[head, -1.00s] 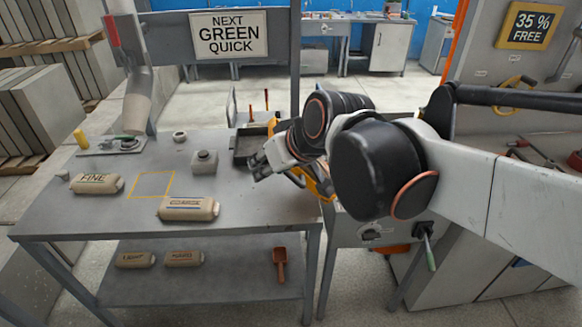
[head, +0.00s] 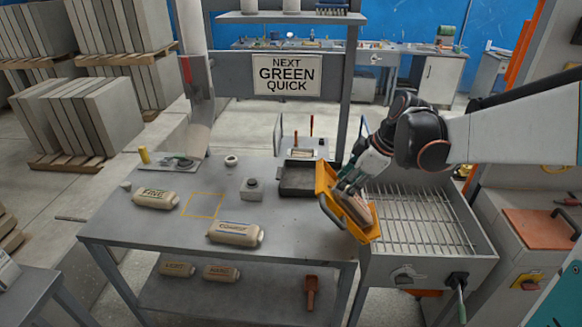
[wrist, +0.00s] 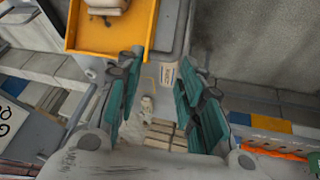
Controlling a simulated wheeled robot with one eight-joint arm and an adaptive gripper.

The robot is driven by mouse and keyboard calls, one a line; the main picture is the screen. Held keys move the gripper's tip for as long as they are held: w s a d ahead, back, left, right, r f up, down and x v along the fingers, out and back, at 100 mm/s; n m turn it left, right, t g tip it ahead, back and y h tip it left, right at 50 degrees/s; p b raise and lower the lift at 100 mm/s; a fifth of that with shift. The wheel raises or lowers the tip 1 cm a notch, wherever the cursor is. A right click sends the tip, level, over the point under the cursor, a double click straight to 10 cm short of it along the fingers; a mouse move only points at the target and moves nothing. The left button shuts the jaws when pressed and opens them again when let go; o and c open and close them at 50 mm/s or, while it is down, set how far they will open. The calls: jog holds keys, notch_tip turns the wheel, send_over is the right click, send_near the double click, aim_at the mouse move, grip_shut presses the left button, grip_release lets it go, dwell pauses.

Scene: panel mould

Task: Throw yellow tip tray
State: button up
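The yellow tip tray (head: 326,190) sits at the right end of the grey table, beside the grated box. It looks tilted, and a tan block-like thing (head: 359,210) shows in it. My gripper (head: 347,186) is at the tray and hides part of it; contact cannot be told in the head view. In the wrist view, the yellow tray (wrist: 88,40) is at the upper left, outside the space between the fingers. The teal finger pads of my gripper (wrist: 158,105) stand wide apart with nothing held between them.
The grated box (head: 420,222) is right of the table (head: 290,225). A dark tray (head: 297,180) lies left of the yellow one. Bags marked FINE (head: 156,198) and COARSE (head: 235,234) and a small grey block (head: 252,188) are on the table. A yellow outlined square (head: 205,206) is clear.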

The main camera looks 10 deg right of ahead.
aim_at(333, 217)
jog(key=shift+n+g, duration=0.6)
jog(key=s+x, duration=0.1)
jog(key=x, duration=0.3)
jog(key=d+b+x, duration=0.1)
jog(key=x, duration=0.3)
jog(key=s+f+b+x, duration=0.1)
jog(key=x, duration=0.4)
jog(key=shift+s+d+f, duration=0.2)
jog(key=shift+s+d, duration=0.05)
grip_shut()
